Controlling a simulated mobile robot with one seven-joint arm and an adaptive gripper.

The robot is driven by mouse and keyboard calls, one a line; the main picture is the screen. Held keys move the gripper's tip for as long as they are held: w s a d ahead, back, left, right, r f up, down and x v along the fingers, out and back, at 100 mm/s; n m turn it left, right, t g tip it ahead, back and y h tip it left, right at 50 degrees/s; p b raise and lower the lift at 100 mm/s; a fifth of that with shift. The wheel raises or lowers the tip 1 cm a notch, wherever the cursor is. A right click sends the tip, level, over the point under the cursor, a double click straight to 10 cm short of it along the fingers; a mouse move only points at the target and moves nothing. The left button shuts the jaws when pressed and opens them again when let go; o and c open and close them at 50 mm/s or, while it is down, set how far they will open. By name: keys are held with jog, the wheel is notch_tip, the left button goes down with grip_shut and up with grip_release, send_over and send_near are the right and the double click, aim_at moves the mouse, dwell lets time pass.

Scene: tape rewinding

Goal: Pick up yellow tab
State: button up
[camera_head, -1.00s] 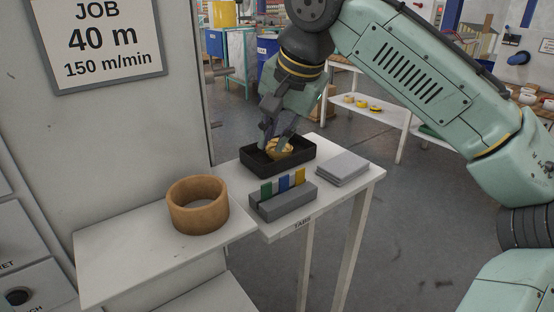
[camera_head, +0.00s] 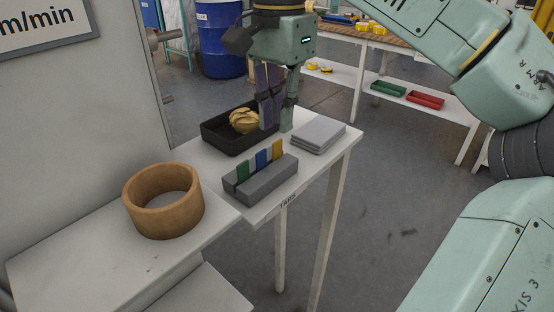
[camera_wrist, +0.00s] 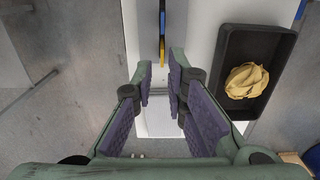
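The yellow tab (camera_head: 278,149) stands upright at the right end of a grey slotted holder (camera_head: 258,188). A blue tab (camera_head: 263,158) and a green tab (camera_head: 243,170) stand in the same holder. In the wrist view the yellow tab (camera_wrist: 162,52) shows just beyond my fingertips, with the blue tab (camera_wrist: 162,24) farther up. My gripper (camera_head: 276,128) points down behind the holder, between the black tray and the grey stack. In the wrist view my gripper (camera_wrist: 159,76) is open, its fingers apart and nothing held between them.
A black tray (camera_head: 217,146) with crumpled tan tape (camera_head: 244,122) stands left of my gripper. A stack of grey plates (camera_head: 319,134) lies to its right. A brown tape roll (camera_head: 164,221) sits on the nearer shelf. The small white table ends just right of the stack.

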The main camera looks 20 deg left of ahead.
aim_at(277, 142)
jog(key=shift+a+f, duration=0.15)
jog(key=shift+f, duration=2.65)
jog(key=shift+c, duration=0.3)
grip_shut()
